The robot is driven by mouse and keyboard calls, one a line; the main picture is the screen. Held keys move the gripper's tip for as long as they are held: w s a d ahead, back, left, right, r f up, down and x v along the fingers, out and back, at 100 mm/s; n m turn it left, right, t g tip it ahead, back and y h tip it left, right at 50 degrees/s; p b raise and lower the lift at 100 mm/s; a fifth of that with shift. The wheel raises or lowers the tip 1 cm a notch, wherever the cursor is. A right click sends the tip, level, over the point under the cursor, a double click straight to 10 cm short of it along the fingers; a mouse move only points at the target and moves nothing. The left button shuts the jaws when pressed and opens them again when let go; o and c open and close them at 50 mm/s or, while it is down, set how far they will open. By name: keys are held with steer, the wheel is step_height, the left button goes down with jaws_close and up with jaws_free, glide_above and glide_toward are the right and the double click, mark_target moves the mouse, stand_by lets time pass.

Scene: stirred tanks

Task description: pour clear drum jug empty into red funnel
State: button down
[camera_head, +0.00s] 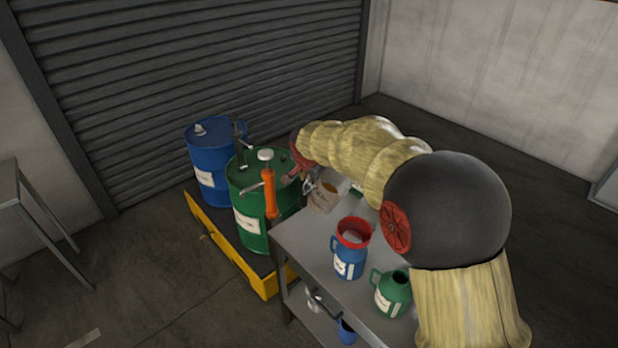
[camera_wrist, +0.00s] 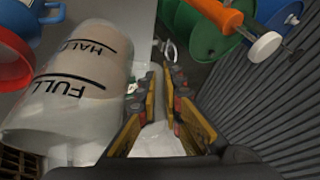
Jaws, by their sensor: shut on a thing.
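The clear jug (camera_wrist: 85,80), marked FULL and HALF, holds a tan liquid and fills the left of the wrist view. In the head view the jug (camera_head: 322,200) is at the cart's far-left corner; I cannot tell whether it touches the top. My gripper (camera_wrist: 165,105) is shut on the jug's handle side; the grip itself is partly hidden. In the head view my gripper (camera_head: 311,181) is just behind the jug. The red funnel (camera_head: 353,231) sits in the top of a blue jug (camera_head: 349,264) nearer the camera. The funnel's edge (camera_wrist: 10,65) also shows in the wrist view.
A green jug (camera_head: 392,293) stands right of the blue jug on the grey cart (camera_head: 300,236). A green drum (camera_head: 248,222) with an orange pump (camera_head: 269,195) and a blue drum (camera_head: 209,165) stand on a yellow pallet (camera_head: 262,285) to the left.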

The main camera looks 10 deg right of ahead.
steer(key=shift+f+t+y+b, duration=0.25)
steer(key=shift+t+b, duration=0.25)
steer(key=shift+b, duration=0.65)
steer(key=shift+s+d+r+t+y+b, duration=0.15)
steer(key=shift+s+r+t+y+b, duration=0.1)
steer(key=shift+t+b, duration=0.2)
steer(key=shift+s+d+r+m+t+y+p, duration=0.3)
steer(key=shift+s+r+m+t+p, duration=0.1)
steer(key=shift+t+p, duration=0.2)
steer(key=shift+a+p, duration=0.1)
steer(key=shift+p, duration=0.2)
steer(key=shift+s+d+r+t+y+p, duration=0.15)
steer(key=shift+s+d+t+y+p, duration=0.15)
steer(key=shift+p, duration=1.9)
